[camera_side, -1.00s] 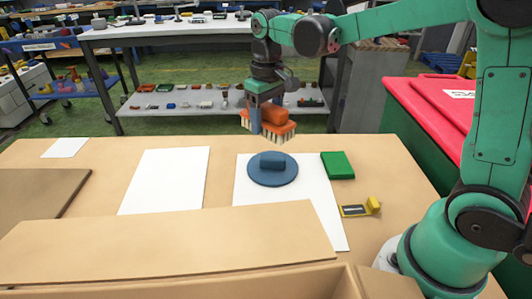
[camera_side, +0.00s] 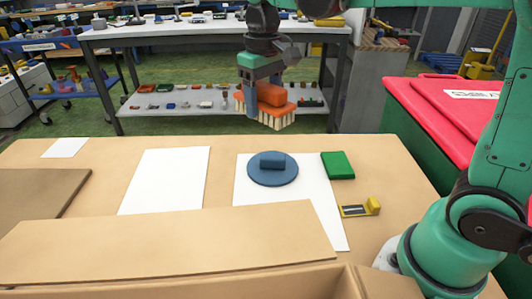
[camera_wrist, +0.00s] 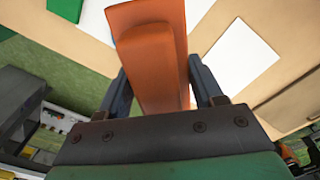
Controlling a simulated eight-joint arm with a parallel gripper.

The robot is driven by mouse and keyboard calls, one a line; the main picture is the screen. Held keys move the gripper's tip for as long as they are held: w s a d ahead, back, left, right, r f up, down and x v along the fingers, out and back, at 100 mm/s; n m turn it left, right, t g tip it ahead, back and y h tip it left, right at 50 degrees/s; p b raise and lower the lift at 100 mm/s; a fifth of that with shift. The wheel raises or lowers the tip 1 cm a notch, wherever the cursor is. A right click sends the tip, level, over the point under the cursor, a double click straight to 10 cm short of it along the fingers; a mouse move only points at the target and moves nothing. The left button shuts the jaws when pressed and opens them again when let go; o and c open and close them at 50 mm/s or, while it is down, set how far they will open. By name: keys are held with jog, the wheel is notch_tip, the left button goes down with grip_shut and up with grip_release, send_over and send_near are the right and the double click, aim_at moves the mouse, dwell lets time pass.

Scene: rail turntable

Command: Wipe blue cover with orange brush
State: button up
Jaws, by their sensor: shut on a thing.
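The orange brush (camera_side: 272,95), with pale bristles pointing down, is held in my gripper (camera_side: 262,100). In the side view it hangs in the air above the far part of the table, clear of everything. In the wrist view the brush (camera_wrist: 150,55) fills the space between the two fingers (camera_wrist: 160,90), which are shut on it. The blue cover (camera_side: 273,173) is a round disc with a block-shaped handle on top. It lies flat on a white sheet (camera_side: 318,215), below the brush and apart from it. The cover is not seen in the wrist view.
A green block (camera_side: 337,165) lies right of the cover, and a yellow item with a dark face (camera_side: 360,208) sits nearer. Another white sheet (camera_side: 165,180) lies to the left. A raised tan board (camera_side: 165,243) spans the near side. A red-topped bin (camera_side: 440,110) stands right.

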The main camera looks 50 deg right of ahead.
send_over(273, 156)
notch_tip(273, 156, down, 6)
jog(key=shift+f, duration=3.15)
jog(key=shift+f, duration=0.6)
jog(key=shift+a, duration=0.1)
jog(key=shift+s+a, duration=0.15)
jog(key=shift+s, duration=0.45)
jog(key=shift+s+a, duration=0.15)
jog(key=shift+s, duration=0.45)
jog(key=shift+w+d+f, duration=0.1)
jog(key=shift+w+d, duration=0.1)
jog(key=shift+w, duration=0.6)
jog(key=shift+w+d+r, duration=0.1)
jog(key=shift+w+d, duration=0.15)
jog(key=shift+w, duration=0.6)
jog(key=shift+w+d+f, duration=0.1)
jog(key=shift+w+d, duration=0.1)
jog(key=shift+w, duration=0.6)
notch_tip(273, 156, up, 8)
